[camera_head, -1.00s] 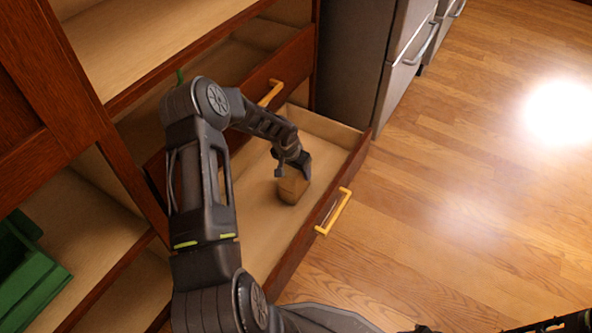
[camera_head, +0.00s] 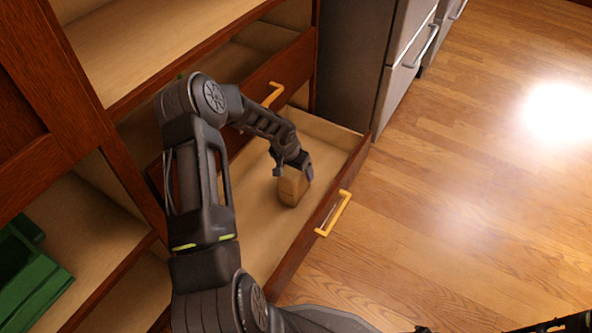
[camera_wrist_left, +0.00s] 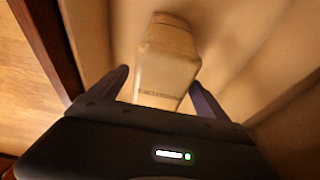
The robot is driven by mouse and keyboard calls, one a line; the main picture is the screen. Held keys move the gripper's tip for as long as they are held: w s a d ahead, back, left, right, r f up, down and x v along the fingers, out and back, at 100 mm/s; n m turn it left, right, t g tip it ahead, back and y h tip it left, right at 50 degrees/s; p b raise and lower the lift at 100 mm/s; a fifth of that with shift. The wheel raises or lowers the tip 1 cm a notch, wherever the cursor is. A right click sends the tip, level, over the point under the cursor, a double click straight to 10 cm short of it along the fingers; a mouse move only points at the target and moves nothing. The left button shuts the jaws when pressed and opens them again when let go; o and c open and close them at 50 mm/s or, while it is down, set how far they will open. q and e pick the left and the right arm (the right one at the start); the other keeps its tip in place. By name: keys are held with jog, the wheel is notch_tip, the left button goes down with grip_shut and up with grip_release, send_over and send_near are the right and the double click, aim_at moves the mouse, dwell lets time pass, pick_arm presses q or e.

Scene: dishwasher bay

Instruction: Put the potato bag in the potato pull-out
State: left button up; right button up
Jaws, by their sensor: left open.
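The potato bag (camera_head: 291,187) is a small brown-tan pack in the open lower drawer, the potato pull-out (camera_head: 256,234), near its front side. In the left wrist view the bag (camera_wrist_left: 165,72) has a pale face with a blurred line of dark lettering. My left gripper (camera_head: 298,167) is open just above and behind the bag. In the wrist view its two fingers stand on either side of the bag's near end, with small gaps beside it. Whether the bag rests fully on the drawer floor is hard to tell. My right gripper is not clearly shown.
The pull-out's front has a yellow handle (camera_head: 334,213). Another drawer with a yellow handle (camera_head: 273,95) is above it. A green crate (camera_head: 28,268) sits in the left cabinet. A grey appliance (camera_head: 358,55) stands behind. The wooden floor (camera_head: 470,200) at right is clear.

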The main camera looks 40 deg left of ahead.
pick_arm(q)
jog(key=p+v, duration=0.3)
jog(key=v, duration=0.7)
jog(key=shift+f, duration=0.1)
dwell(1.1)
